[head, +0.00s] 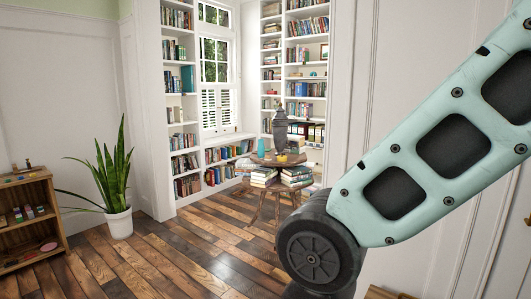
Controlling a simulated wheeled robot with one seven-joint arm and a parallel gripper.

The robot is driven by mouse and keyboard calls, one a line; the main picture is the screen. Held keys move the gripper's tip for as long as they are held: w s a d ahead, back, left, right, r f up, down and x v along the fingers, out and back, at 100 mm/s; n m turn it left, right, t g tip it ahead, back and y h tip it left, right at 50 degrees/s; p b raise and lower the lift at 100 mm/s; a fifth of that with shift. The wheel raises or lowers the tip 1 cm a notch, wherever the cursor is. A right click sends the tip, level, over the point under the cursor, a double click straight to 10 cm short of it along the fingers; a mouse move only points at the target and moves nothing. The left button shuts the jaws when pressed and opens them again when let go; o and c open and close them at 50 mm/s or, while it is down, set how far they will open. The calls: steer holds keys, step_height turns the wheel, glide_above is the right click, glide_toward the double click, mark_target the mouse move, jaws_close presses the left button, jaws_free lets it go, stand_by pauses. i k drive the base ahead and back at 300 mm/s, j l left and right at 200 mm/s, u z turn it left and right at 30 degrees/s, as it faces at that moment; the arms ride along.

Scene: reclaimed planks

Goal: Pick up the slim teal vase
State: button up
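A slim teal vase (261,147) stands upright on a round wooden table (258,159) in the middle distance, near the centre of the head view. It looks small from here. A large dark grey urn (281,131) stands on the same table, right of the vase and close to it. A small yellow-orange object (282,158) lies near the urn's foot. My arm fills the right side of the head view, well in front of the table. My gripper is not in view, so its state is hidden.
Stacked books (263,177) and more books (297,176) sit below the tabletop. A potted plant (118,222) stands left on the plank floor (185,248). A low wooden shelf (38,222) is at far left. Bookcases line the alcove. The floor left of the table is clear.

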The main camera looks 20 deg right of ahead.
mark_target(261, 147)
steer(key=i+j, duration=0.1)
steer(key=i, duration=1.3)
steer(key=i+j, duration=0.1)
steer(key=i, duration=1.35)
steer(key=i+j+z, duration=0.1)
steer(key=i+z, duration=0.2)
steer(key=i, duration=0.15)
steer(key=i+j+z, duration=0.15)
steer(key=i+z, duration=0.15)
steer(key=i, duration=0.15)
steer(key=i+j+z, duration=0.3)
steer(key=i+j+u, duration=0.15)
steer(key=i+u, duration=0.15)
steer(key=i, duration=0.35)
steer(key=i+u, duration=0.3)
steer(key=i, duration=0.35)
